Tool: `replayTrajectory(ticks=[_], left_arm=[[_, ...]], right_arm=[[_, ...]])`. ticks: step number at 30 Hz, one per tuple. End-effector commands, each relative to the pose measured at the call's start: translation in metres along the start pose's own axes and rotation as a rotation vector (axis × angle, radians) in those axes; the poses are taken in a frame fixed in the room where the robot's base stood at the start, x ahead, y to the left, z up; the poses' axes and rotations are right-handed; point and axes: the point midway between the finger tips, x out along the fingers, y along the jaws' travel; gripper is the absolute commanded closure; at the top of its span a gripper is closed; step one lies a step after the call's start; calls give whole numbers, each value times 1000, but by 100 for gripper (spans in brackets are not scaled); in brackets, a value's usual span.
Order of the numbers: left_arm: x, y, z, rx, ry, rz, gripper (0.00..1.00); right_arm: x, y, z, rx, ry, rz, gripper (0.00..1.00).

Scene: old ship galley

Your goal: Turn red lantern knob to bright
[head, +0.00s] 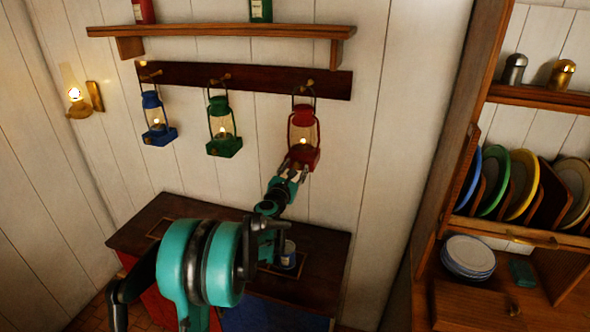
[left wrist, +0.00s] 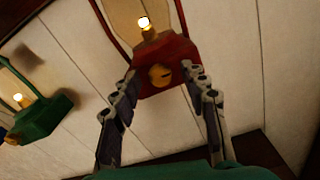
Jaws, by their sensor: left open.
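The red lantern (head: 304,128) hangs on the right-hand hook of the dark rail, with a small flame inside. In the left wrist view its red base (left wrist: 166,66) shows a round brass knob (left wrist: 160,75) on its front, and its lit flame (left wrist: 144,23) above. My left gripper (head: 292,170) is just below and in front of the lantern's base. In the left wrist view its two fingers (left wrist: 161,82) are spread, one at each side of the base, with the knob between them. Whether they touch the base I cannot tell. My right gripper is not in view.
A green lantern (head: 223,128) and a blue lantern (head: 154,118) hang to the left on the same rail (head: 180,76). A shelf (head: 220,31) runs above. A counter (head: 160,236) is below; a plate rack stands at the right.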

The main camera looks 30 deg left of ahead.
Motion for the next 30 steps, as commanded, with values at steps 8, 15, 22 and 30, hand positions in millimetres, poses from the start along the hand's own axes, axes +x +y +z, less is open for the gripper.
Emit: replayTrajectory(ticks=[8, 15, 22, 30], left_arm=[[0, 0, 0, 1, 0, 0, 77], [0, 0, 0, 1, 0, 0, 100], [0, 0, 0, 33, 0, 0, 100], [0, 0, -1, 184, 0, 0, 100]], right_arm=[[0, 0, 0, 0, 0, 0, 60], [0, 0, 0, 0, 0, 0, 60], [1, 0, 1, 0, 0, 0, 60], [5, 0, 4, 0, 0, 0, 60]])
